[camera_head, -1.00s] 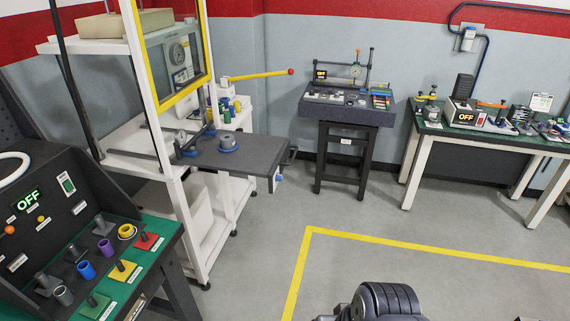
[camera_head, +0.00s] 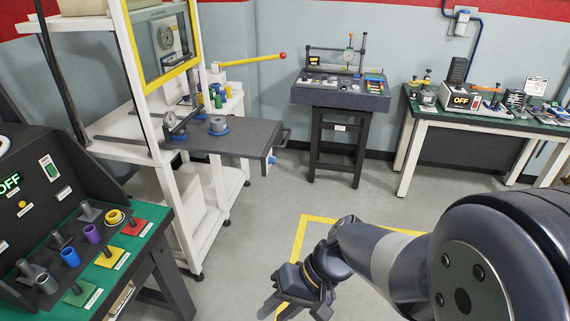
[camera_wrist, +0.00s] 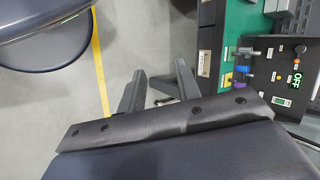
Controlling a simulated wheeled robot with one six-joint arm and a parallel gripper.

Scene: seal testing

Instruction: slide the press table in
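The press table (camera_head: 240,141) is a dark grey slab slid out to the right from the white press frame (camera_head: 152,120). The press table is not in the wrist view.
A green-topped bench (camera_head: 140,235) with coloured cylinders stands at left, also in the wrist view (camera_wrist: 240,45). A yellow lever with a red tip (camera_head: 250,60) sticks out behind the table. A dark stand (camera_head: 340,97) is behind. Floor in front of the table is free.

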